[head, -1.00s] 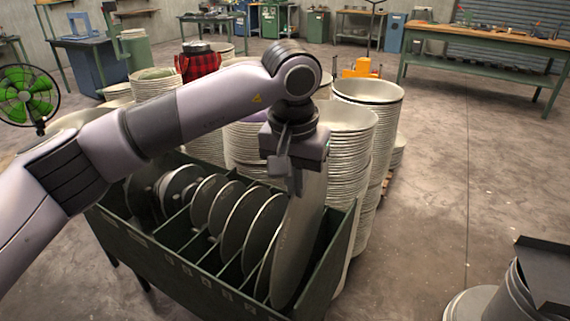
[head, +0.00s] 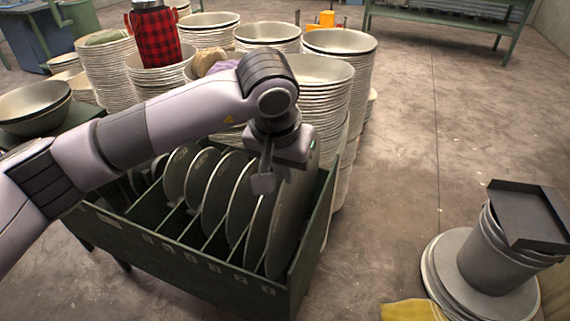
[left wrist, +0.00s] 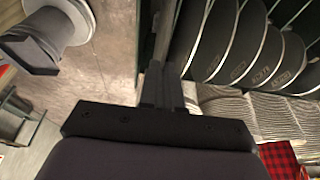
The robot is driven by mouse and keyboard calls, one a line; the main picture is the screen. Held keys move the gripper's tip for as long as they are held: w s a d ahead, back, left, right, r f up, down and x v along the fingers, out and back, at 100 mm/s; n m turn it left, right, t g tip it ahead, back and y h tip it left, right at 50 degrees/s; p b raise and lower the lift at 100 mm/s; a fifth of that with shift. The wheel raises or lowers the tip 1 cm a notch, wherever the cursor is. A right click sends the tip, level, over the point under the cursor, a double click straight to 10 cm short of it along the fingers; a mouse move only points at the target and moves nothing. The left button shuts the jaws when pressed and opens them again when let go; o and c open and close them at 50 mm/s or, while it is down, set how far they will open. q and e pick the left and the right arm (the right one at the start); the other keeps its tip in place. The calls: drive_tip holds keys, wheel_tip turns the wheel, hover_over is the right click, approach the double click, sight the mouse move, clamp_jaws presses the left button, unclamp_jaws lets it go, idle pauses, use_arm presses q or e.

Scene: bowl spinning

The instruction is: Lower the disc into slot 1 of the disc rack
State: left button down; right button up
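The grey disc (head: 292,215) stands nearly upright, edge on, at the right end of the green disc rack (head: 178,262). Its lower part is down inside the rack, in the end slot beside the numbered front label at the far right. My left gripper (head: 268,180) is above that end, with its fingers close together at the disc's upper edge. In the left wrist view the fingers (left wrist: 163,85) pinch the thin disc edge. The disc's bottom is hidden behind the rack's front wall, so I cannot tell whether it touches the floor of the slot. My right gripper is not in view.
Several other discs (head: 215,195) stand in the slots to the left. Tall stacks of metal bowls (head: 318,72) stand close behind the rack. A grey bucket (head: 500,255) with a dark tray (head: 528,215) on top is at the right. Floor between is clear.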

sight(287, 196)
use_arm(q)
drive_tip(key=shift+s+f+b, duration=0.1)
drive_tip(key=shift+f+b, duration=0.75)
drive_tip(key=shift+f, duration=1.25)
wheel_tip(287, 196, down, 2)
drive_tip(key=shift+f+b, duration=0.1)
drive_tip(key=shift+b, duration=1.05)
drive_tip(key=shift+f+b, duration=0.65)
drive_tip(key=shift+b, duration=0.05)
drive_tip(key=shift+f, duration=0.1)
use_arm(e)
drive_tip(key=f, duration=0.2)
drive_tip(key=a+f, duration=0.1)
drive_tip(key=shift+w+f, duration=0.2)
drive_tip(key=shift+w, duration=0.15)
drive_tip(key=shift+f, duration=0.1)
use_arm(q)
drive_tip(key=shift+w+d+r, duration=0.1)
drive_tip(key=shift+w+r, duration=0.2)
drive_tip(key=shift+w, duration=0.1)
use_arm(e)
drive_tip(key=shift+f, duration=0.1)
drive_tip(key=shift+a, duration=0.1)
